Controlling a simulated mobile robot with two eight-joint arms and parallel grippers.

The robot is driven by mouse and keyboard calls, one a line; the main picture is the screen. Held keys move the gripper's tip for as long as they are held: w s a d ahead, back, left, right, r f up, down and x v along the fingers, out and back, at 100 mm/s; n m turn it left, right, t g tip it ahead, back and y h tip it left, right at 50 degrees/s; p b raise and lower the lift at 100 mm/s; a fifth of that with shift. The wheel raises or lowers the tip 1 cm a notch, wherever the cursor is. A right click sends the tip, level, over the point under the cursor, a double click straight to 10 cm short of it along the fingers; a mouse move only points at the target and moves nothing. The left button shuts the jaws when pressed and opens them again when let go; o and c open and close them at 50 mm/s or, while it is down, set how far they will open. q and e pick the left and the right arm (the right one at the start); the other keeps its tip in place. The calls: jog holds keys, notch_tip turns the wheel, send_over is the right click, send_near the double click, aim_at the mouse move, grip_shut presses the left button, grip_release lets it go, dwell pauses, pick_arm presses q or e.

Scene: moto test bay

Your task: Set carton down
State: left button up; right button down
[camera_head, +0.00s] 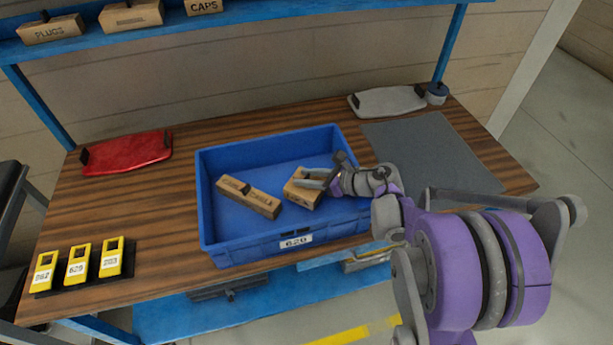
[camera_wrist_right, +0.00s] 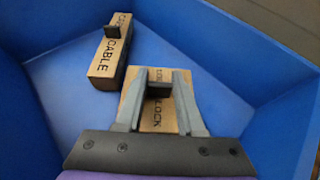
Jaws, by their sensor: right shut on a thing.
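A small brown carton (camera_head: 301,191) is in the right part of the blue tote numbered 620 (camera_head: 222,253). In the right wrist view the carton (camera_wrist_right: 159,115) carries the letters "LOCK", partly hidden by the fingers. My right gripper (camera_head: 312,178) is shut on the carton's dark top grip, reaching in over the tote's right side; its fingers also show in the right wrist view (camera_wrist_right: 160,90). Whether the carton touches the tote floor cannot be told. A longer carton marked "CABLE" (camera_head: 248,197) lies to its left, apart from it. My left gripper is not in view.
A red panel (camera_head: 127,153) lies at the back left of the wooden bench, with yellow numbered tags (camera_head: 78,265) at the front left. A light panel (camera_head: 388,101), a small round container (camera_head: 437,94) and a grey mat (camera_head: 436,152) are at the right. A blue shelf holds cartons above.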

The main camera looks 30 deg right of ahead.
jog(key=c, duration=0.5)
grip_release()
jog(key=shift+r+p, duration=0.25)
jog(key=shift+p, duration=0.05)
jog(key=shift+r+p, duration=0.45)
jog(key=shift+r, duration=0.05)
jog(key=v, duration=1.2)
jog(key=shift+f, duration=0.15)
